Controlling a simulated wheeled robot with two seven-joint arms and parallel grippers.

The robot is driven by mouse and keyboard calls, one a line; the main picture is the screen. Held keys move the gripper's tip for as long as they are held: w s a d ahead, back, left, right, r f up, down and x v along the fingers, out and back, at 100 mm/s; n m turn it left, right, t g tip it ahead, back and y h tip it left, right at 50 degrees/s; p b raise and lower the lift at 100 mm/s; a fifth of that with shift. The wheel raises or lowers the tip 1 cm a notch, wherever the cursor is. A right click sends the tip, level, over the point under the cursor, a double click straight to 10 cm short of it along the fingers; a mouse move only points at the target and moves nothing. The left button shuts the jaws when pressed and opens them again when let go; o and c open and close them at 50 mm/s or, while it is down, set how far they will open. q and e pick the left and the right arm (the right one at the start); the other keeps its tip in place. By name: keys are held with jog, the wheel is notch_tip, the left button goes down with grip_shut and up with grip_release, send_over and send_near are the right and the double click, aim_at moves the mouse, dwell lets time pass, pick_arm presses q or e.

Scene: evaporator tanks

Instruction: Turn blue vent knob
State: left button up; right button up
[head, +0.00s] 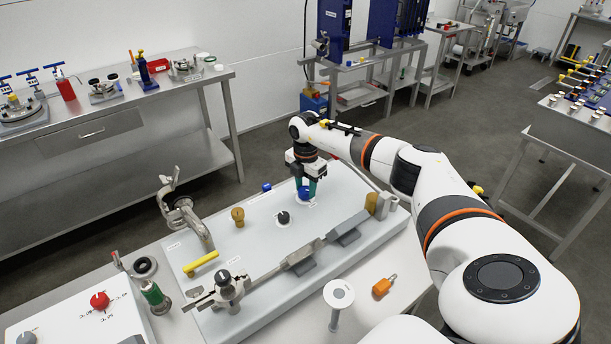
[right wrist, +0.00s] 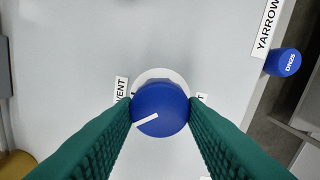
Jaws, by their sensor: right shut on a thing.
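The blue vent knob (right wrist: 158,110) is round, with a white pointer line aimed at the lower left in the right wrist view. In the head view the blue knob (head: 304,193) shows near the back of the pale panel (head: 255,255). My right gripper (right wrist: 160,108) reaches down over it, with green textured fingers touching the knob on both sides. The right gripper (head: 309,188) also shows in the head view, shut on the knob. My left gripper is not in view.
Another blue cap (right wrist: 283,62) marked "DN25" is near a "YARROW" label (right wrist: 267,24). A black knob (head: 283,217), brass fittings (head: 238,217), a yellow handle (head: 201,263) and a metal bar (head: 290,258) stand on the panel. An orange-handled tool (head: 383,287) lies on the table at right.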

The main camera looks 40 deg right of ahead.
aim_at(306, 189)
jog(key=m+p, duration=0.1)
jog(key=m, duration=0.1)
jog(key=m+p, duration=0.1)
jog(key=m, duration=0.1)
jog(key=shift+r, duration=0.3)
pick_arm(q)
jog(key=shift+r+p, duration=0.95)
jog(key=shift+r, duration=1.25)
pick_arm(e)
jog(key=shift+d+f+m, duration=0.1)
jog(key=shift+m, duration=1.6)
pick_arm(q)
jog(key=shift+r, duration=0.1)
pick_arm(e)
jog(key=o, duration=1)
jog(key=shift+s+f, duration=0.1)
jog(key=shift+f, duration=0.05)
pick_arm(q)
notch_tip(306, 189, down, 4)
jog(key=b, duration=0.4)
pick_arm(e)
notch_tip(306, 189, up, 12)
jog(key=shift+r, duration=0.1)
